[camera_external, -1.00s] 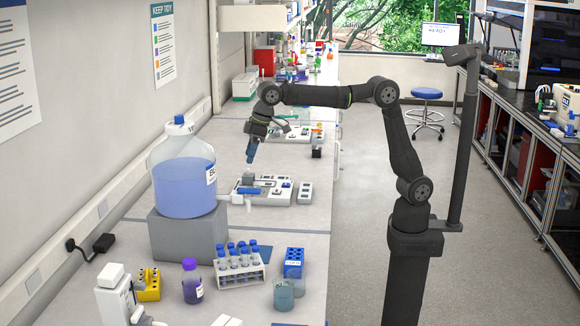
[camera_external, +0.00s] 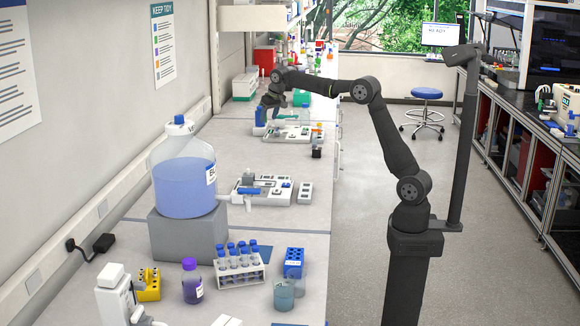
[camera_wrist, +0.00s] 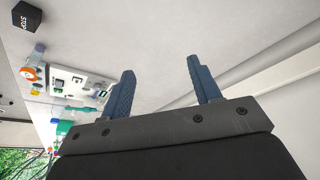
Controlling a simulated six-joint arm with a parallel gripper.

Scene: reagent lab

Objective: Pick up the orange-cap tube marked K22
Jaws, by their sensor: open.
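My gripper (camera_wrist: 160,72) is open and empty, its two blue fingers apart over bare bench in the wrist view. In the outside view my gripper (camera_external: 260,117) is over the far part of the bench, left of a white device (camera_external: 290,133). A small round orange thing (camera_wrist: 30,73) shows at the left of the wrist view, beside the white device (camera_wrist: 82,84) and well away from my fingers. It may be an orange cap, but I cannot tell. No K22 mark is readable in either view.
A black STOP box (camera_wrist: 25,16) is at the wrist view's upper left. A second device (camera_external: 265,190) is nearer on the bench. A large blue carboy (camera_external: 184,185) stands on a grey block, with a rack of blue-cap tubes (camera_external: 238,272) in front. Bench between the devices is clear.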

